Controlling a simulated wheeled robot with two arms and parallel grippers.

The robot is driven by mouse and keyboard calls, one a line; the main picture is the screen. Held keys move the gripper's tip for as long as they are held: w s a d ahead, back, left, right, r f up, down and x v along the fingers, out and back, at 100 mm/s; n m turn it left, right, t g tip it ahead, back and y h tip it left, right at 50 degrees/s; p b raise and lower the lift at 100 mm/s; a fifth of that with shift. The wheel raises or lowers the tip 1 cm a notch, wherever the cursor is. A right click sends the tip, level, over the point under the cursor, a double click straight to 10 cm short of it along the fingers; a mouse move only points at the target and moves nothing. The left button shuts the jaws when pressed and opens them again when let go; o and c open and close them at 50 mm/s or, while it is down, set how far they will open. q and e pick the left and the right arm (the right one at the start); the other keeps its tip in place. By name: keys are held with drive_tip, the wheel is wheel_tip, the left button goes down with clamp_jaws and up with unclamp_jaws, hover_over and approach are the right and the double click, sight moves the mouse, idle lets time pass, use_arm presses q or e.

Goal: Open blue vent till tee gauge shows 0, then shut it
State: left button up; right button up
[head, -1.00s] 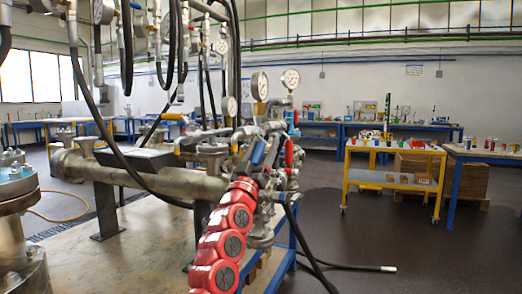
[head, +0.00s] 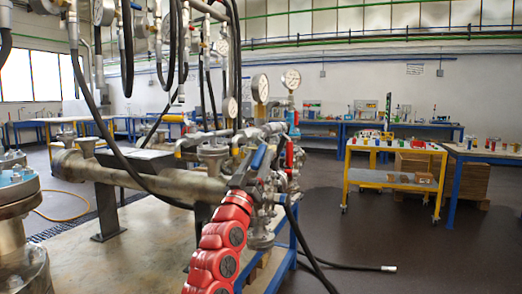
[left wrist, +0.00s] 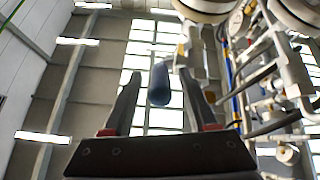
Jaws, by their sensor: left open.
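The blue vent handle (head: 258,157) sits on the pipework above my red left arm. In the left wrist view, the blue handle (left wrist: 160,85) stands between the two dark fingers of my left gripper (left wrist: 159,74), with a gap on both sides. In the head view my left gripper (head: 247,174) is at the end of the red arm, close to the blue handle, and partly hidden among the fittings. Two round gauges, a right one (head: 291,78) and a left one (head: 260,87), rise above the handle. Their readings are too small to tell. My right gripper is out of view.
A red handle (head: 289,154) is just right of the blue one. Black hoses and more gauges (head: 104,12) hang at upper left. A large horizontal pipe (head: 130,180) runs left. A yellow cart (head: 394,180) stands on open floor at right.

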use_arm(q)
drive_tip(key=p+v, duration=0.2)
drive_tip(key=v, duration=1.2)
drive_tip(key=shift+s, duration=0.2)
